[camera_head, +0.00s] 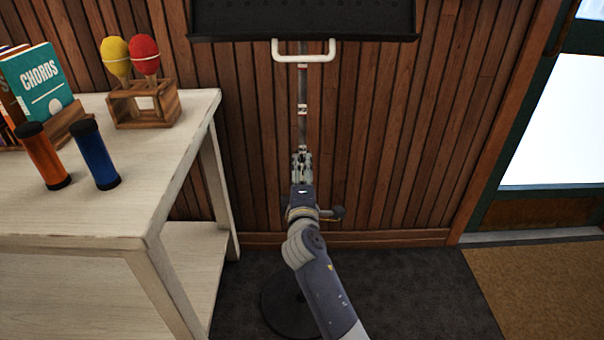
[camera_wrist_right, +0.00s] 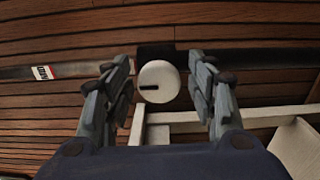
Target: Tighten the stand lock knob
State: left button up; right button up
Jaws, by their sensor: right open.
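The stand lock knob (camera_wrist_right: 158,76) shows in the right wrist view as a round, off-white disc with a short dark mark on its left part. It sits on a black collar (camera_wrist_right: 155,53) on the stand's dark pole. My right gripper (camera_head: 302,156) is open, with one finger on each side of the knob and a visible gap to each finger. In the head view my right gripper and arm hide the knob and the lower pole (camera_head: 303,85). The black music stand desk (camera_head: 300,20) is at the top. My left gripper is not in view.
A white handle (camera_head: 304,58) hangs below the desk. A pale table (camera_head: 90,215) at the left holds maracas (camera_head: 145,55), a blue shaker (camera_head: 95,155), an orange shaker (camera_head: 43,157) and books (camera_head: 40,85). The stand's round base (camera_head: 285,308) rests on dark carpet (camera_head: 420,295). Wood panelling (camera_head: 400,130) stands behind.

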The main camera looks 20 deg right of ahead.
jog(key=shift+s, duration=0.1)
jog(key=v, duration=0.7)
jog(key=shift+s, duration=0.2)
jog(key=shift+a, duration=0.1)
